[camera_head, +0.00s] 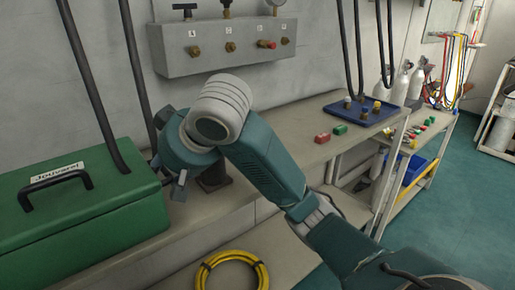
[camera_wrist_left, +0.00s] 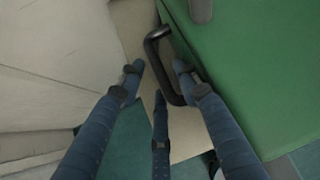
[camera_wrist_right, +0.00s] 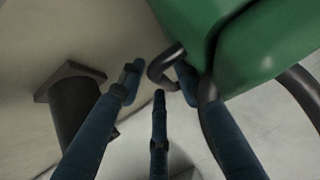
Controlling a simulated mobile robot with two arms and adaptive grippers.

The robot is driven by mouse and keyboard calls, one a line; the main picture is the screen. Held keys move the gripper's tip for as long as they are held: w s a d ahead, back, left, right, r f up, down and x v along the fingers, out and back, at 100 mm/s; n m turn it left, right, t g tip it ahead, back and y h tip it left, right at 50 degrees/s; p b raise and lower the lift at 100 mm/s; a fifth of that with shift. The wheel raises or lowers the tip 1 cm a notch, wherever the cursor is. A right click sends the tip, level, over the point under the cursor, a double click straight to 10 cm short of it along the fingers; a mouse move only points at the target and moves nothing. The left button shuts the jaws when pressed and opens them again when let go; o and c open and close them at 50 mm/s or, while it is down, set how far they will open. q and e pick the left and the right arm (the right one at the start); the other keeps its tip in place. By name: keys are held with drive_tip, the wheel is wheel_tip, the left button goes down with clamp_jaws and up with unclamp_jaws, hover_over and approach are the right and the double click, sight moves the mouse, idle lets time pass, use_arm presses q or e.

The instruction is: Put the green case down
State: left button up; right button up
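The green case (camera_head: 85,217), with a white label and a black top handle (camera_head: 54,184), is level at the left end of the bench. I cannot tell whether its underside touches the bench. My right gripper (camera_head: 172,160) is at its right end. In the right wrist view, the right gripper's fingers (camera_wrist_right: 158,78) stand apart around a black side handle (camera_wrist_right: 163,66), with a gap on the left. In the left wrist view, my left gripper (camera_wrist_left: 157,75) likewise has spread fingers around the other side handle (camera_wrist_left: 157,48) of the green case (camera_wrist_left: 245,70). The head view does not show the left gripper.
A grey valve panel (camera_head: 225,48) hangs on the wall behind. Black hoses (camera_head: 90,75) hang close to the case. A blue tray (camera_head: 367,112), a red block (camera_head: 322,138) and a green block (camera_head: 340,129) are farther right. A yellow hose coil (camera_head: 232,262) lies below.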

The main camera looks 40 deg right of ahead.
use_arm(q)
drive_tip(key=shift+d+r, duration=0.1)
use_arm(e)
drive_tip(key=shift+s+r, duration=0.1)
drive_tip(key=shift+r, duration=0.1)
use_arm(q)
drive_tip(key=v, duration=0.8)
use_arm(e)
drive_tip(key=v, duration=1.1)
drive_tip(key=shift+s, duration=0.3)
